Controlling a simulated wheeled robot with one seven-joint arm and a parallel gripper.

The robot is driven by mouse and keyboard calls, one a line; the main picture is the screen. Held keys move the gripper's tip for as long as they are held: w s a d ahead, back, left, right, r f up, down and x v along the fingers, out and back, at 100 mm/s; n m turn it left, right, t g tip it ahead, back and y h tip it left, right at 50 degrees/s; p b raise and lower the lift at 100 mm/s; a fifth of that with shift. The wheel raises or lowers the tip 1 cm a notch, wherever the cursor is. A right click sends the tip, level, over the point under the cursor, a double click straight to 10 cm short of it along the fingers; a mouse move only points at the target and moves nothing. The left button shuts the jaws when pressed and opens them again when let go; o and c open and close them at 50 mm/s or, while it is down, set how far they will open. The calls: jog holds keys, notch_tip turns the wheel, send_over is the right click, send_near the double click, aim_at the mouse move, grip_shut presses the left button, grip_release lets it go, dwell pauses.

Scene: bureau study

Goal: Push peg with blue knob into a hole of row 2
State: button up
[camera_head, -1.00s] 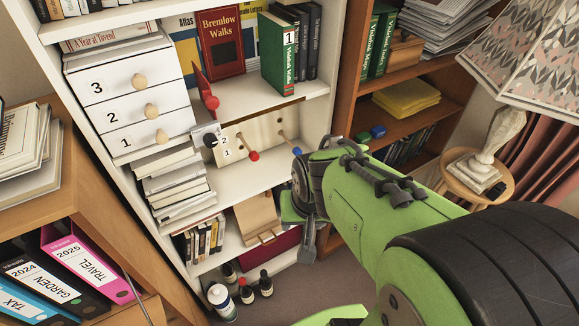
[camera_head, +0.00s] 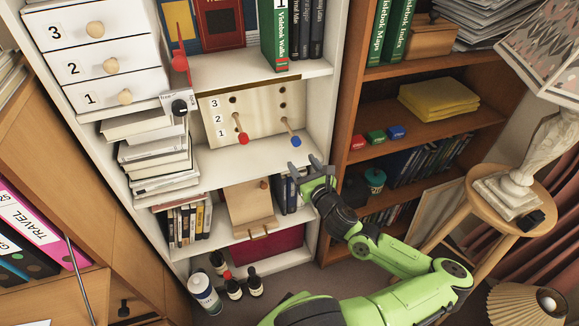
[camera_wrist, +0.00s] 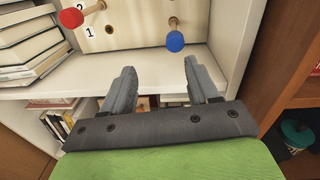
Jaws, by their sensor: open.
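A pale wooden peg board (camera_head: 260,122) stands on a white shelf, with rows labelled 3, 2 and 1 from top to bottom. The peg with blue knob (camera_head: 296,141) sticks out at the right side, seemingly at row 1; its knob also shows in the wrist view (camera_wrist: 175,41). A peg with a red knob (camera_head: 243,138) sticks out at the left, seemingly at row 2. Dark holes (camera_head: 283,104) show above the blue peg. My gripper (camera_head: 305,165) is open and empty, below and in front of the blue knob; the wrist view shows its fingers (camera_wrist: 160,70) apart, not touching the knob.
White shelf surface (camera_head: 255,158) lies clear before the board. A stack of books (camera_head: 158,158) stands at its left. The white upright (camera_head: 325,110) bounds the right side, beside a brown bookcase. A dial box (camera_head: 178,107) sits left of the board.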

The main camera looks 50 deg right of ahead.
aim_at(298, 144)
jog(key=shift+m+h, duration=0.6)
jog(key=shift+m, duration=0.2)
jog(key=x, duration=0.3)
jog(key=d+p+x, duration=0.1)
jog(key=x, duration=0.3)
jog(key=s+x, duration=0.1)
jog(key=x, duration=0.3)
jog(key=shift+d+f, duration=0.15)
jog(key=shift+d, duration=0.1)
grip_shut()
jog(key=shift+s, duration=0.15)
